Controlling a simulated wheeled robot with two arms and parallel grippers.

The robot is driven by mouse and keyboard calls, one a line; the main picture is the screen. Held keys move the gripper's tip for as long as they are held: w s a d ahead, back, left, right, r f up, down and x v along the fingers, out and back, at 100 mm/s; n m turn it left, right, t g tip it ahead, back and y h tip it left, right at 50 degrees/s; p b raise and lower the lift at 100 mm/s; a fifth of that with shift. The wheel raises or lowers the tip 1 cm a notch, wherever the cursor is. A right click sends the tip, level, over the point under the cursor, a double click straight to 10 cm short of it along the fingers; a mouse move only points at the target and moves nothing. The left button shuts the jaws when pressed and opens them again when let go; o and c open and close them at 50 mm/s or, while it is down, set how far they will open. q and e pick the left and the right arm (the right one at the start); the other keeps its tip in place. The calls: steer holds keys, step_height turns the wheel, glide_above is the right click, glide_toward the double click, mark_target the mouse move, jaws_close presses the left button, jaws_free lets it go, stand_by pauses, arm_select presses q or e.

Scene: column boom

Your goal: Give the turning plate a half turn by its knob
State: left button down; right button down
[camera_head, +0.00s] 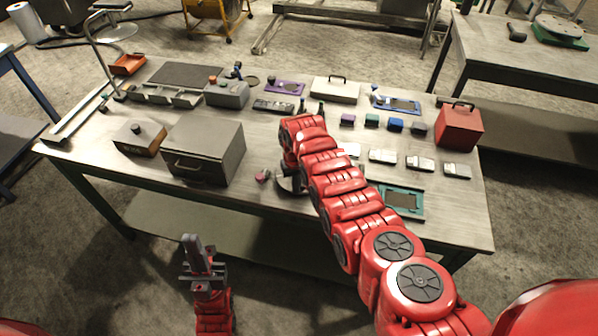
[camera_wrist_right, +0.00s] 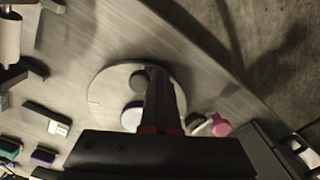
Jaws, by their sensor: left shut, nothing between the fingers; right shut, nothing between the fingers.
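The turning plate (camera_wrist_right: 103,92) is a pale round disc on the table in the right wrist view. A small dark round piece (camera_wrist_right: 138,80) and a white round piece with a dark side (camera_wrist_right: 131,118) stand on it; I cannot tell which is the knob. My right gripper (camera_wrist_right: 157,75) is shut and empty, its fingers over the plate and right beside both pieces; contact is unclear. In the head view my right arm hides most of the plate, and its edge (camera_head: 288,187) shows dark. My left gripper (camera_head: 190,240) is shut and empty, in front of the table.
A pink-ended piece (camera_wrist_right: 220,127) lies close beside the plate. A grey box with a handle (camera_head: 205,150) stands to its left. Several small blocks, a teal tray (camera_head: 405,200) and a red box (camera_head: 459,127) are to the right.

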mark_target(305, 194)
steer(key=shift+s+d+f, duration=0.3)
steer(key=shift+s+f, duration=0.05)
steer(key=shift+f, duration=0.05)
steer(key=shift+d+p, duration=0.4)
steer(key=shift+p, duration=0.05)
steer(key=shift+d+r, duration=0.1)
steer(key=shift+d, duration=0.4)
steer(key=shift+w+d, duration=0.1)
steer(key=shift+d, duration=0.45)
steer(key=shift+w+d, duration=0.1)
steer(key=shift+w, duration=0.05)
